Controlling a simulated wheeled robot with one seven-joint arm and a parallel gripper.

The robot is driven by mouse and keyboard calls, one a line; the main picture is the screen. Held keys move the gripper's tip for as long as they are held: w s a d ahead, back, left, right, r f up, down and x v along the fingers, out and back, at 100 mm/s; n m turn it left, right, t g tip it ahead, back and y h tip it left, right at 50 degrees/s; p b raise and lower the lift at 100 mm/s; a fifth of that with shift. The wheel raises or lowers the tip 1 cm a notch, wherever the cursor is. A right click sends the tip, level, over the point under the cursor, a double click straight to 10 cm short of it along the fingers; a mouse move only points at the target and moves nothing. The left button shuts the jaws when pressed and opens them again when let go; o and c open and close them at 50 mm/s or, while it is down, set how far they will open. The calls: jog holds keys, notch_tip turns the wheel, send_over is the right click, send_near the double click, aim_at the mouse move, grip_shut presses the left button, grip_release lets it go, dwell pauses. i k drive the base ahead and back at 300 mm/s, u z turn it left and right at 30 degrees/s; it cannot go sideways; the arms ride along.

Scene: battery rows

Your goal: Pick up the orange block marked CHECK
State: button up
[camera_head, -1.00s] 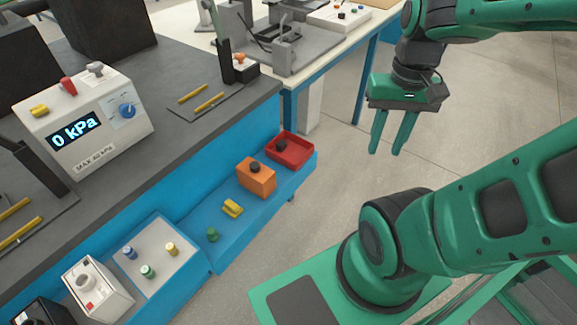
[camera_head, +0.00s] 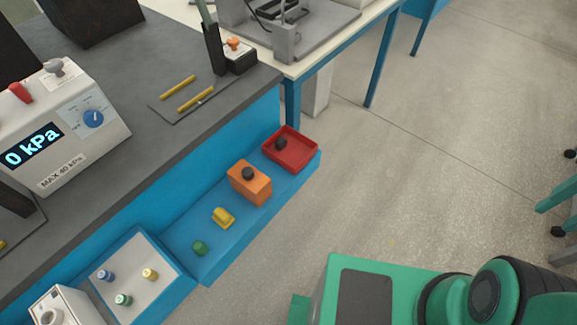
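An orange block (camera_head: 250,184) with a dark round knob on top stands upright on the blue ledge (camera_head: 190,223) in front of the bench. No CHECK marking is readable on it from here. It stands between a small yellow part (camera_head: 223,217) and a red tray (camera_head: 290,150), with nothing on top of it but its knob. My gripper is not visible in the current head view, so its state and distance from the block are hidden.
A green knob part (camera_head: 200,248) stands on the ledge. A pale panel with several small knobs (camera_head: 140,265) is at lower left. The kPa gauge box (camera_head: 65,125) stands on the dark bench (camera_head: 150,135). Open floor (camera_head: 420,170) lies right of the ledge.

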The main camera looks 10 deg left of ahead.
aim_at(254, 185)
jog(key=z, duration=0.75)
jog(key=i, duration=0.2)
jog(key=u, duration=2.8)
jog(key=k, duration=0.55)
jog(key=z, duration=0.05)
jog(key=i, duration=0.25)
jog(key=u, duration=0.05)
